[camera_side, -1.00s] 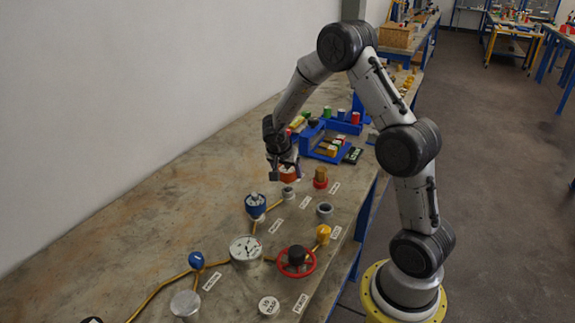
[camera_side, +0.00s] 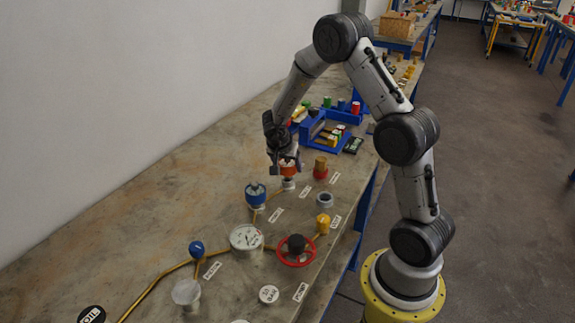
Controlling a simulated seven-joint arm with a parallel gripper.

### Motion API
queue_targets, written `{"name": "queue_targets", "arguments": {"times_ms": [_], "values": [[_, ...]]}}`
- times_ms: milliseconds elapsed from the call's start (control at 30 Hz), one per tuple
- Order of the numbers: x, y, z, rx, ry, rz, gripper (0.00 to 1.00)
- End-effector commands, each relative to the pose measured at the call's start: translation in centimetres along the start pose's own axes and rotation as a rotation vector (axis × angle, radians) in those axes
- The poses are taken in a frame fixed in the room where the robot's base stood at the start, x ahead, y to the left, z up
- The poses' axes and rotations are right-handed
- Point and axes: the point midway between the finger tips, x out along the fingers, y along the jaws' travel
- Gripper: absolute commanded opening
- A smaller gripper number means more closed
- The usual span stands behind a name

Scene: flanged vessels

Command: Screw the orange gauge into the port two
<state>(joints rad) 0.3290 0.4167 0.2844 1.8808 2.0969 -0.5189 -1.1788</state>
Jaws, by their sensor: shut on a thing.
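My gripper (camera_side: 285,170) is shut on the orange gauge (camera_side: 288,165), in the upper middle of the side view. The gauge sits between the dark fingers, which partly hide it. Directly below it is a small grey port (camera_side: 288,184) on the bench, with a label tag beside it. The gauge's lower end is at or just above this port; I cannot tell whether they touch. Another open grey port (camera_side: 324,200) stands to the lower right. The label writing is too small to read, so I cannot tell which is port two.
A blue-capped fitting (camera_side: 256,194), a white dial gauge (camera_side: 246,238), a red handwheel (camera_side: 297,250) and a yellow fitting (camera_side: 323,223) stand nearer. A red-based brass fitting (camera_side: 320,167) is right of my gripper. Blue bins (camera_side: 318,124) stand behind. The bench's left side is clear.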

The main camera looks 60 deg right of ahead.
Motion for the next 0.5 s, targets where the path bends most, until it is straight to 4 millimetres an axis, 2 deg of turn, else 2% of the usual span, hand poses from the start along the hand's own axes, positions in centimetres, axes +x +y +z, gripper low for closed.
{"name": "queue_targets", "arguments": {"times_ms": [500], "values": [[0.35,-0.05,0.14,0.001,0.002,-0.001,0.00]]}}
